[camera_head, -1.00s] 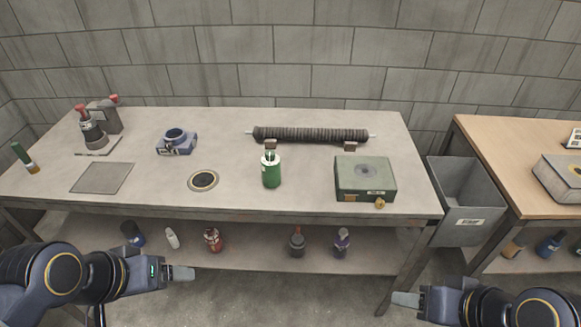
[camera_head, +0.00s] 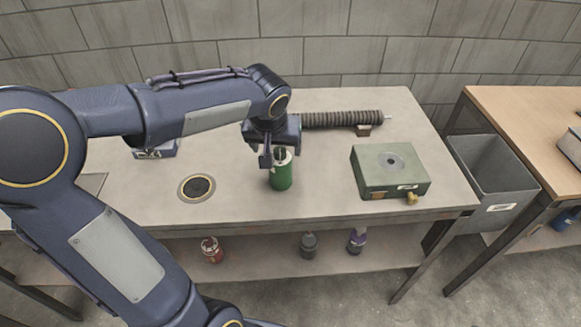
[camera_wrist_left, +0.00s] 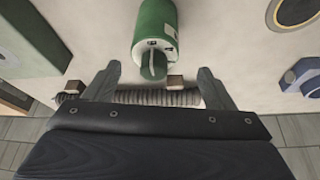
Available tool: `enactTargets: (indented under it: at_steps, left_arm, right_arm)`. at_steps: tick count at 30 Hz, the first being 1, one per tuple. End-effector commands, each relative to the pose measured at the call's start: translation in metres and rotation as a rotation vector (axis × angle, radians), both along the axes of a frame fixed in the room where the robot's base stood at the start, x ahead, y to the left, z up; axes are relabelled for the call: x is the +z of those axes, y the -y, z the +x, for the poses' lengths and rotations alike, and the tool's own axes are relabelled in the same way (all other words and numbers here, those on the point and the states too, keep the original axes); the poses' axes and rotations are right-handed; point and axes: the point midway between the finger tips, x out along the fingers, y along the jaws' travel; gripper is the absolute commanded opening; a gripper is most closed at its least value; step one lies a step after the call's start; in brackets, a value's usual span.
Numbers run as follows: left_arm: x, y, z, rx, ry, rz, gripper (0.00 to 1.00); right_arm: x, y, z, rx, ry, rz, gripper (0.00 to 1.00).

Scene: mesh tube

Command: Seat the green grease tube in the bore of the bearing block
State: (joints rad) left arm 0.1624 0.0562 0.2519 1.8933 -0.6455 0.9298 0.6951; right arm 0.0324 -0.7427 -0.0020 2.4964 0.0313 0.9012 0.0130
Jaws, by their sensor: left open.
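The green grease tube (camera_head: 281,178) stands upright on the bench, with a pale top. It also shows in the left wrist view (camera_wrist_left: 156,28), just beyond the fingertips. My left gripper (camera_head: 272,157) is above and beside the tube's top; its open fingers (camera_wrist_left: 158,78) hold nothing. The blue bearing block (camera_head: 150,153) is left of the tube, largely hidden behind my left arm. Part of it shows at the right edge of the left wrist view (camera_wrist_left: 306,76). My right gripper is in neither current view.
A ribbed dark roller (camera_head: 342,119) lies on supports behind the tube. A green box (camera_head: 366,178) with a round disc on top stands to its right. A dark round ring plate (camera_head: 197,188) is set on the bench to its left. A grey bin (camera_head: 497,180) hangs between the benches.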

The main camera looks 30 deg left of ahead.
Motion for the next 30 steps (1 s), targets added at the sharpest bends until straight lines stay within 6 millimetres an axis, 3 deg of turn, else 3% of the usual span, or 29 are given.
enactTargets:
  at_steps: [12,23,30]
  left_arm:
    - [-0.056,0.003,0.014,-0.001,-0.006,-0.001,0.77]
    - [-0.064,0.002,0.018,-0.001,-0.001,-0.001,0.77]
    - [-0.064,0.002,0.018,-0.002,-0.002,-0.001,0.46]
  right_arm:
    - [-0.006,0.0,0.0,0.0,0.0,0.0,0.48]
    - [-0.006,0.0,0.0,0.0,0.0,0.0,0.48]
    - [-0.006,0.0,0.0,0.0,0.0,0.0,0.48]
